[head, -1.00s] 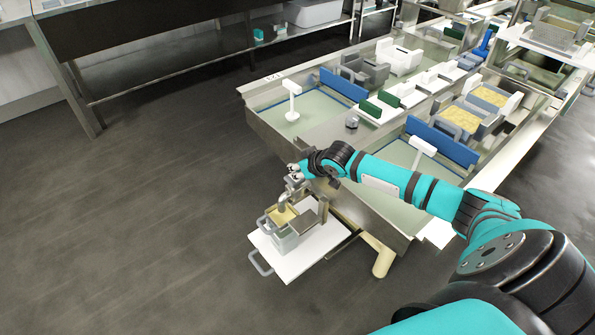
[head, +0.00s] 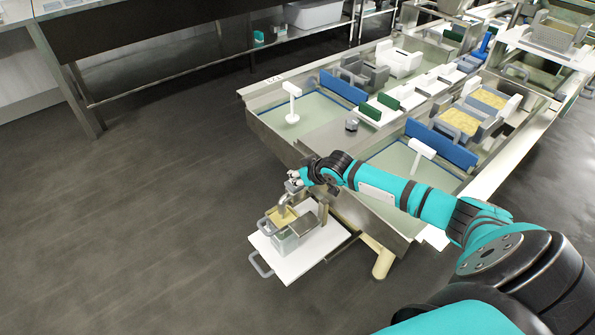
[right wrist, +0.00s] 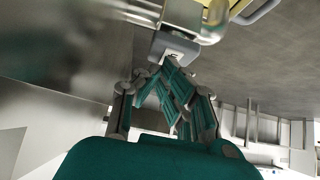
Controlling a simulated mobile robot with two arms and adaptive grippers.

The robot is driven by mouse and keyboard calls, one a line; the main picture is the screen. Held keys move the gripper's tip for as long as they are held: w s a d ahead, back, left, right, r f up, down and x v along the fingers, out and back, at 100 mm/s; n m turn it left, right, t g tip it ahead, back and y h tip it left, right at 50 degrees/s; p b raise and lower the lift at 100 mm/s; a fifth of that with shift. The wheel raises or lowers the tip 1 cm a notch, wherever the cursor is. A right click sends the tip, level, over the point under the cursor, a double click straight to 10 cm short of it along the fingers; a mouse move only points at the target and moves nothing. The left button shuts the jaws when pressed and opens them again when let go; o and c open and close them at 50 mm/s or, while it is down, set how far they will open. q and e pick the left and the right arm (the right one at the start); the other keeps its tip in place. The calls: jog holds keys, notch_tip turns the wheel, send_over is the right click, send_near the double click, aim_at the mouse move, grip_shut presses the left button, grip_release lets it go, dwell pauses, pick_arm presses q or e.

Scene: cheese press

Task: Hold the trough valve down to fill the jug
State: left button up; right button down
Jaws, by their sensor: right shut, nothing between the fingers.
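The jug (head: 288,244) is a small pale grey container with a side handle. It stands on a white shelf below the near end of the trough (head: 318,155), with yellow showing in its top (head: 282,216). A metal spout (head: 285,197) hangs over it. My right gripper (head: 294,182) is shut and empty at the spout, above the jug. In the right wrist view, its fingertips (right wrist: 174,68) are right by a light grey valve piece (right wrist: 172,49) beside the metal pipe (right wrist: 195,20); I cannot tell whether they touch. My left gripper is out of view.
A metal plate (head: 303,226) sits beside the jug. The trough holds blue dividers (head: 342,86), white paddles (head: 292,103) and several moulds. Open floor (head: 130,220) lies to the left.

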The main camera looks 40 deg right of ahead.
jog(key=shift+s+f, duration=0.15)
jog(key=shift+f, duration=0.05)
jog(key=v, duration=1.2)
jog(key=shift+r, duration=0.15)
